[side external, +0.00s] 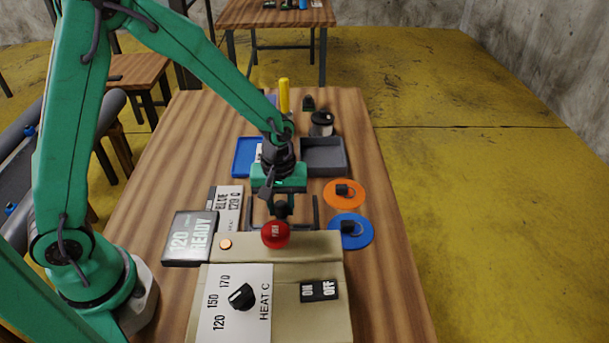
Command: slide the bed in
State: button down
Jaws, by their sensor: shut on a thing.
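The beige machine (325,267) stands at the front of the wooden table, with a heat dial (241,296), an ON/OFF switch (319,291) and a red button (275,234). Behind it is a dark frame with two side rails (316,212). My gripper (282,203) is low between the rails, just behind the red button. It is shut on a small black knob (283,210), which seems to be the bed's handle. The bed itself is mostly hidden by my gripper and the machine, so I cannot tell how far in it is.
A display reading 120 READY (190,239) and a card (229,207) lie left of the machine. An orange disc (345,193) and a blue disc (350,231) lie right. A blue tray (242,157), a grey tray (324,156) and a yellow cylinder (284,96) are behind.

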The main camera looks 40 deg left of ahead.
jog(key=shift+s+d, duration=0.55)
jog(key=shift+d, duration=0.05)
jog(key=c, duration=1.1)
grip_release()
jog(key=shift+c, duration=0.2)
jog(key=shift+r, duration=0.2)
notch_tip(320, 180, up, 8)
jog(key=shift+f, duration=0.25)
